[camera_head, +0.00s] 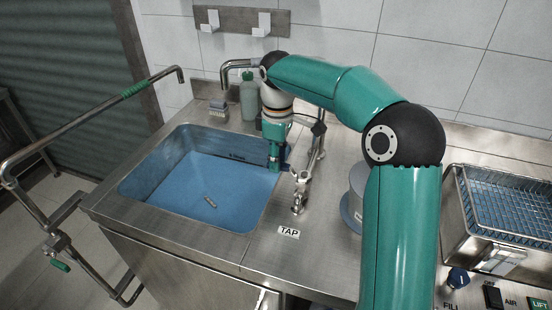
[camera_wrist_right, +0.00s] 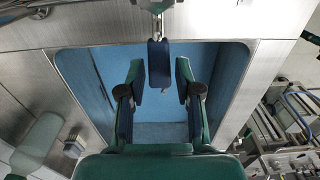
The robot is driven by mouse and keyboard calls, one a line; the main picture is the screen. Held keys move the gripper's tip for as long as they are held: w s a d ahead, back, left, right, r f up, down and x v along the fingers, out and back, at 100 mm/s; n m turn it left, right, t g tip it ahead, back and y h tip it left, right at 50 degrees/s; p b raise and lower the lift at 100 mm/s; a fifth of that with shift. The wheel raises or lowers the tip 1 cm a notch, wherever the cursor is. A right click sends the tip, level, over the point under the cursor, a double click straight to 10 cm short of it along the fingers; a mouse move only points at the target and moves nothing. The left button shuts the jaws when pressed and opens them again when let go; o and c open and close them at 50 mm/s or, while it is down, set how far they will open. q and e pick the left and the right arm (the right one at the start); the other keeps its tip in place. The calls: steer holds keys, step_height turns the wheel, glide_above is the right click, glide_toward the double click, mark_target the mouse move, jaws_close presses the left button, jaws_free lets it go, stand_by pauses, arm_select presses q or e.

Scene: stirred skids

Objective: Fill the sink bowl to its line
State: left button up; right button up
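The sink bowl (camera_head: 150,183) is a rectangular basin with a blue inside; I cannot tell how much water stands in it. Small dark markings show near the top of its back wall. A small grey piece (camera_head: 209,201) lies low in the bowl. The metal tap (camera_head: 299,190) stands at the bowl's right rim. My right gripper (camera_head: 275,160) points down at the rim beside the tap. In the right wrist view its fingers (camera_wrist_right: 159,95) are apart, with a dark blue paddle (camera_wrist_right: 159,62) extending from the tap between them, gaps on both sides. My left gripper is out of view.
A green bottle (camera_head: 249,97) and a small grey block (camera_head: 218,110) stand behind the bowl. A grey round container (camera_head: 352,205) sits beside my right arm. A metal rail (camera_head: 90,113) is at the left.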

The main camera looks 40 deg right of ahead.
jaws_close()
steer(key=s+a+n, duration=0.3)
steer(key=s+n, duration=0.2)
steer(key=n, duration=0.6)
steer(key=shift+s+a, duration=0.15)
steer(key=shift+a, duration=0.25)
